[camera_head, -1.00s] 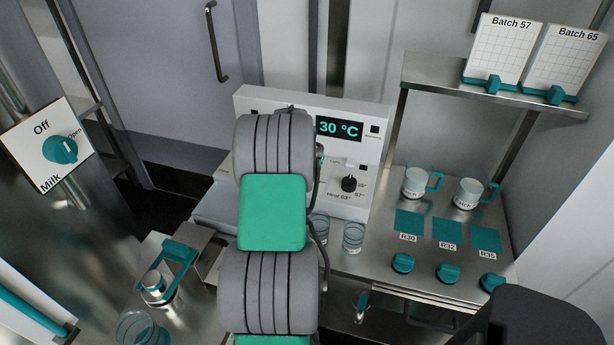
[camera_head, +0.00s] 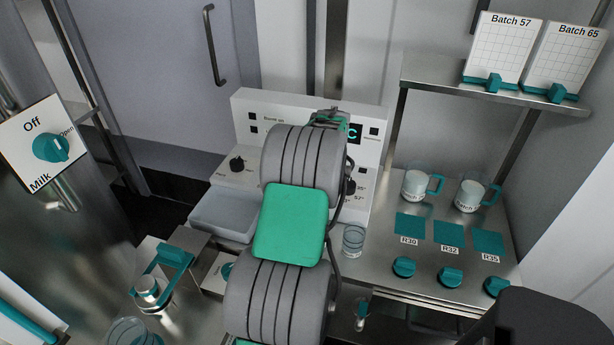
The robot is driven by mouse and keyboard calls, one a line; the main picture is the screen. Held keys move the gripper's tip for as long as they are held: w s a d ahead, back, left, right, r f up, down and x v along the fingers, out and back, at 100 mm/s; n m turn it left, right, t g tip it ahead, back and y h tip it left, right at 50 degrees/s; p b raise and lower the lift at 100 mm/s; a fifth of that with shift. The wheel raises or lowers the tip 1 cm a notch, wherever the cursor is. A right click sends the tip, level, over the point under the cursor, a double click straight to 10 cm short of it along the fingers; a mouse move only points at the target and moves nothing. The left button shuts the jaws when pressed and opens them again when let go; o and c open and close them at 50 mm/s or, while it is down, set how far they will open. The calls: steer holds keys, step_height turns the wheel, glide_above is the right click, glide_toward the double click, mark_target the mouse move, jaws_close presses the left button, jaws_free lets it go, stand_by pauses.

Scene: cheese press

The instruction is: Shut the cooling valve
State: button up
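I cannot make out a label that reads "cooling". A white control panel (camera_head: 285,100) stands on the steel bench. A black knob (camera_head: 237,164) shows on its left wing, with a label too small to read. A second dark knob (camera_head: 350,187) at the right is partly hidden by my arm. A small teal-handled tap (camera_head: 361,312) hangs below the bench's front edge. My arm rises through the middle and covers much of the panel and display. Only a small part of my gripper (camera_head: 330,117) shows above the arm; its fingers cannot be made out.
A milk valve plate (camera_head: 35,125) with a teal knob is at the left. A grey basin (camera_head: 222,215) sits left of my arm. A glass (camera_head: 353,239), two mugs (camera_head: 417,184) and several teal knobs (camera_head: 404,267) are at the right. Batch cards (camera_head: 500,50) stand on a shelf.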

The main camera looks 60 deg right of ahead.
stand_by(0.4)
steer(key=o, duration=1.4)
steer(key=shift+c, duration=0.2)
steer(key=v, duration=0.7)
steer(key=shift+s+r, duration=0.2)
steer(key=shift+r, duration=0.15)
